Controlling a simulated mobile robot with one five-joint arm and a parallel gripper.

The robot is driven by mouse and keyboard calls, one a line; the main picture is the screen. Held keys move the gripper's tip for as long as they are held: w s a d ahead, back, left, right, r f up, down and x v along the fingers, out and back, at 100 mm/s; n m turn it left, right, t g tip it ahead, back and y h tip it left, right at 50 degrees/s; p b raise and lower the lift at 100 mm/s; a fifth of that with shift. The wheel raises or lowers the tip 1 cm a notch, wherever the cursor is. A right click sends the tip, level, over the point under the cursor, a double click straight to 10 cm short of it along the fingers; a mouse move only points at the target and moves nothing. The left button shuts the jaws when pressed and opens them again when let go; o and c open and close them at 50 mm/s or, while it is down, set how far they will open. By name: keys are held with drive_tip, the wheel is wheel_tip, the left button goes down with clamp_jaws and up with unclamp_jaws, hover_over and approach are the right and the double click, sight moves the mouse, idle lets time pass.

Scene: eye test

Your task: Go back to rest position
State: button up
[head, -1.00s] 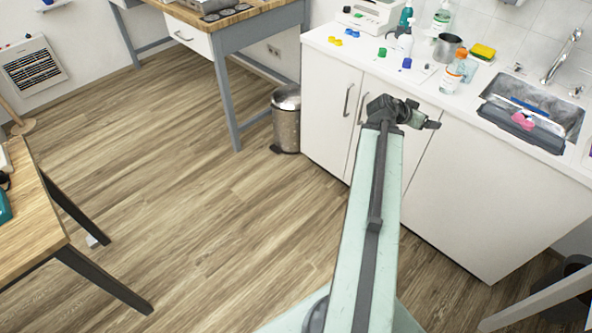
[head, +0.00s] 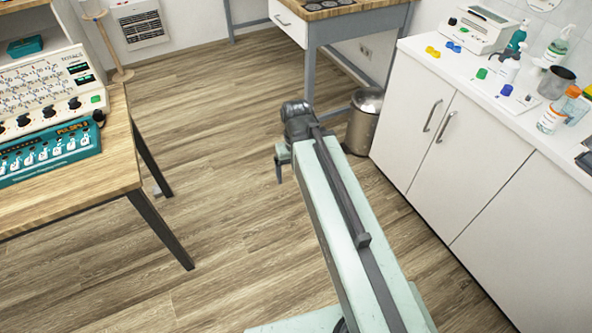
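My gripper (head: 280,167) is at the end of my pale green arm, in the middle of the head view. It hangs downward above the open wooden floor, apart from the furniture. I see nothing held in it. Its fingers are small and seen edge-on, so I cannot tell whether they are open or shut.
A wooden table (head: 60,195) with teal and white instruments (head: 50,148) stands at left. A white counter (head: 480,72) with bottles and small coloured pieces runs along the right. A metal bin (head: 364,120) stands beside a wooden workbench (head: 345,10). The floor (head: 215,130) between is clear.

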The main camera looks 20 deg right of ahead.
wheel_tip(320, 180, up, 14)
drive_tip(key=p, duration=1.3)
drive_tip(key=shift+f+p, duration=0.15)
drive_tip(key=shift+p, duration=0.25)
